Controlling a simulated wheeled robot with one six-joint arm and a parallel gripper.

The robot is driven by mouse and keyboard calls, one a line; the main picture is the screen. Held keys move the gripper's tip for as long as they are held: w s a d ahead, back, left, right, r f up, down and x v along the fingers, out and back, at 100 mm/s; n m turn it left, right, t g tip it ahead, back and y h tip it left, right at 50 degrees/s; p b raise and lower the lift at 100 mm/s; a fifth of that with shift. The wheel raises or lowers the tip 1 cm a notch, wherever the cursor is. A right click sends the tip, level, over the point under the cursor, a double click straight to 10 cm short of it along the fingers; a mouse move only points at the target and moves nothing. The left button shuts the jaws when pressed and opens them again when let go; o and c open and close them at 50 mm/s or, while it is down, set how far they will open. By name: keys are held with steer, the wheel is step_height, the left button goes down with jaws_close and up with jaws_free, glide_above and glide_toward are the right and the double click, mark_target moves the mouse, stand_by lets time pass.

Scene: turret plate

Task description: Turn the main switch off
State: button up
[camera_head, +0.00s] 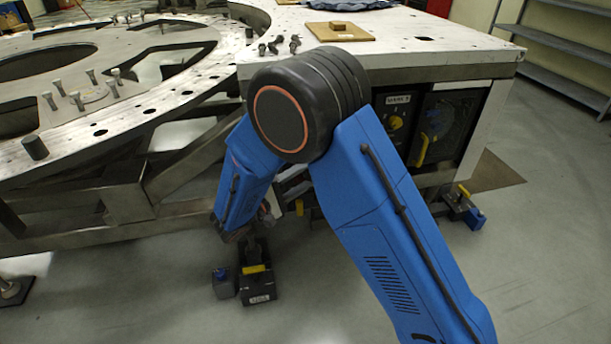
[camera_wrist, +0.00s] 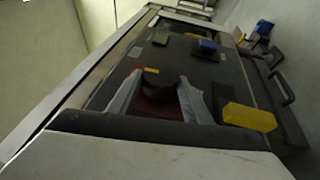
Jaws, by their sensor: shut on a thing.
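In the wrist view, a dark round knob (camera_wrist: 163,92), which looks like the main switch, stands on a dark panel with red around it. A small yellow mark shows just beyond it. My gripper (camera_wrist: 158,88) has a pale finger on either side of the knob and is shut on it. The direction in which the switch points is too dim to tell. In the head view, my blue arm and its black joint hide most of the gripper and the switch.
A yellow block-like handle (camera_wrist: 248,117) is close by on the right in the wrist view. In the head view, a panel with a yellow handle (camera_head: 422,150) is under the white table (camera_head: 460,50). Clamps (camera_head: 257,283) stand on the floor; the floor at front right is clear.

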steer(key=o, duration=1.1)
steer(key=shift+c, duration=0.2)
steer(key=v, duration=1.7)
steer(key=shift+s, duration=0.2)
steer(key=shift+a, duration=0.1)
